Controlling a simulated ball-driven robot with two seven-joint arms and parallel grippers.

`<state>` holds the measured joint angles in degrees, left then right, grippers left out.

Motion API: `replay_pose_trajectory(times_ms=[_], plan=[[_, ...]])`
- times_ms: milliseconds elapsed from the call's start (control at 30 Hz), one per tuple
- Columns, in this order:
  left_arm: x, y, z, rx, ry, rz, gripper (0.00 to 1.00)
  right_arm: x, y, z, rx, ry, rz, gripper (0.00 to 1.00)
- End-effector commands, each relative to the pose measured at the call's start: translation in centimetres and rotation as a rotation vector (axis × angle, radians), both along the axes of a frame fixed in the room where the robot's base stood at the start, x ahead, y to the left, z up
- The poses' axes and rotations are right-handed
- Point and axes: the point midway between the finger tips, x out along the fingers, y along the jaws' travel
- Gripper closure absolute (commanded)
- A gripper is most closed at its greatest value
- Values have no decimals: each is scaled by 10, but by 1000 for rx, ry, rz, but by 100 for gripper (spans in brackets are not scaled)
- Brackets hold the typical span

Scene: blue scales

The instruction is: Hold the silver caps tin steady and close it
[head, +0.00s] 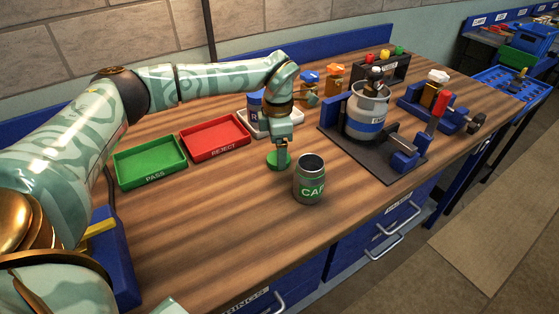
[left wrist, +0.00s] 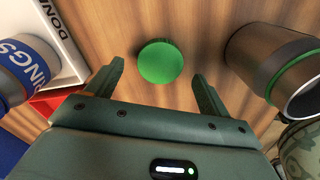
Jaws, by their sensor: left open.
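The silver caps tin (head: 309,192) stands upright and open on the wooden bench, with a green band lettered "CAP" in view. In the left wrist view the tin (left wrist: 268,62) is at the right, its dark mouth showing. Its round green lid (head: 271,161) lies flat on the bench just left of and behind the tin. My left gripper (head: 282,157) points down over the lid. In the left wrist view the lid (left wrist: 160,63) shows between the spread, empty fingers of this gripper (left wrist: 157,76). My right gripper is not in view.
A green PASS tray (head: 150,178) and a red REJECT tray (head: 245,151) lie left. A white DONE tray (left wrist: 75,60) with a blue-labelled RINGS tin (left wrist: 28,68) is behind my gripper. A dark fixture (head: 335,139) holding a metal canister (head: 368,104) stands right.

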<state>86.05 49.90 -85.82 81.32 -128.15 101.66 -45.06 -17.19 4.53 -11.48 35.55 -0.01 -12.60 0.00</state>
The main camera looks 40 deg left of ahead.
Motion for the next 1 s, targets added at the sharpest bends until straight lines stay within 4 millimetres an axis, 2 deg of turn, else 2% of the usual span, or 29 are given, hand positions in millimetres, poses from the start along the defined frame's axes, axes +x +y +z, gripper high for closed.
replay_pose_trajectory(times_ms=[33, 133, 500, 667, 700, 1000], plan=[[1, -1, -14, 0, 6, 0, 19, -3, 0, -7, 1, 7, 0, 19], [0, -1, -25, 0, 3, 0, 19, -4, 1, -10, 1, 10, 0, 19], [0, -1, -25, 1, -1, 0, 19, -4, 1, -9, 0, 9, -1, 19], [0, -1, -25, 1, -1, 0, 64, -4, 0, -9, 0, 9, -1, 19], [1, -1, -25, 1, -1, 0, 67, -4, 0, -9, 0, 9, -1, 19], [1, -1, -24, 0, -1, 0, 67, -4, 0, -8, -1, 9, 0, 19]])
